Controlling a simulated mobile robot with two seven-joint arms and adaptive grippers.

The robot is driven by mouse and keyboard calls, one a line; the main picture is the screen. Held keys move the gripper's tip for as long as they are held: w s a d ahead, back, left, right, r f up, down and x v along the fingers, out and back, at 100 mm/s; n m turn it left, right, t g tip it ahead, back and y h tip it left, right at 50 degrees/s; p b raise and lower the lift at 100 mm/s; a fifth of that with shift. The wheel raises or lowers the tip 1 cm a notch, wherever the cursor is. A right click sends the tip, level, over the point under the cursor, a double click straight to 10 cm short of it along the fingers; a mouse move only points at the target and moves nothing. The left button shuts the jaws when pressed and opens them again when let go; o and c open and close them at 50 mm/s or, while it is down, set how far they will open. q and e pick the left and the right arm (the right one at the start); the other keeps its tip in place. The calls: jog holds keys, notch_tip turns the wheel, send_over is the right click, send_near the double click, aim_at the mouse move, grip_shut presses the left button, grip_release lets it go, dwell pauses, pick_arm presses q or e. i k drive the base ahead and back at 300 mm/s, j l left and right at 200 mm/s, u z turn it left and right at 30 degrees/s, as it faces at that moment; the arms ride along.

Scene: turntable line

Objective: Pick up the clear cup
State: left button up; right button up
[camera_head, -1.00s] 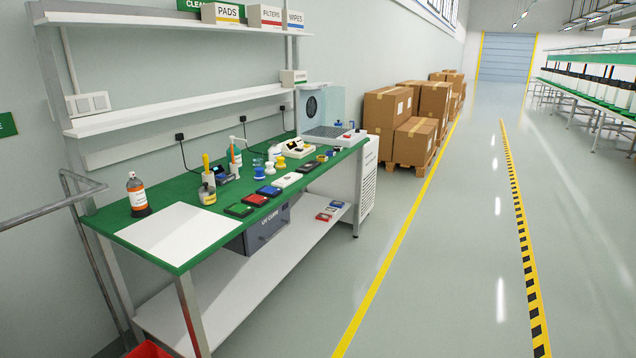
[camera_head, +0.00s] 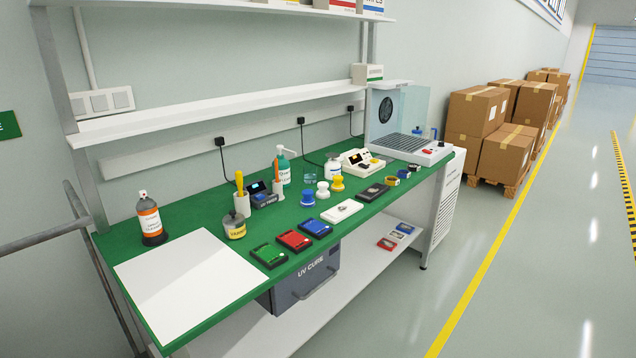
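A small clear cup (camera_head: 310,179) with a faint teal tint stands on the green-topped workbench (camera_head: 215,219). It is near the back of the bench, behind a white-and-blue round piece (camera_head: 308,198) and to the right of a green-and-white pump bottle (camera_head: 283,168). Whether it holds anything is too small to tell. Neither of my grippers is in view.
A white sheet (camera_head: 185,275) covers the bench's near left end. An orange bottle (camera_head: 151,219), yellow-labelled jar (camera_head: 234,226), white-and-yellow piece (camera_head: 337,183) and green, red and blue cases (camera_head: 268,256) stand around. Shelves (camera_head: 230,105) overhang the back.

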aim_at(309, 170)
jog(key=i+l+u, duration=0.1)
jog(key=i+l, duration=0.2)
jog(key=l, duration=0.15)
jog(key=i+l+u, duration=0.1)
jog(key=l, duration=0.25)
jog(key=i+l, duration=0.25)
jog(key=i+l+u, duration=0.1)
jog(key=l, duration=0.4)
jog(key=i+l, duration=0.4)
jog(key=l, duration=0.35)
jog(key=i+l+u, duration=0.1)
jog(key=l, duration=0.25)
jog(key=i, duration=0.05)
